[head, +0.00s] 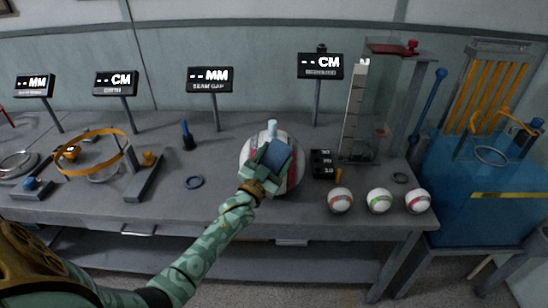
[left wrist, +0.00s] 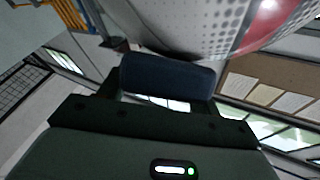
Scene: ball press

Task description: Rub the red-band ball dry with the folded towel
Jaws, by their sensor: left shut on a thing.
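The red-band ball (head: 295,175) is a large white ball with a red stripe, resting on the grey bench in the middle of the head view. In the left wrist view the ball (left wrist: 195,25) fills the top, with its red band (left wrist: 268,25) at the right. My left gripper (head: 271,163) is in front of the ball, shut on the folded towel (head: 277,153), a dark blue pad. The towel (left wrist: 167,77) lies across the jaws at the ball's surface; I cannot tell whether it touches. My left arm hides the ball's lower left. My right gripper is not in view.
Three small striped balls (head: 379,201) sit along the bench's front edge at right. A black number block (head: 321,163) stands close right of the large ball. A tall clear press (head: 372,110) and a blue tank (head: 470,200) stand farther right.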

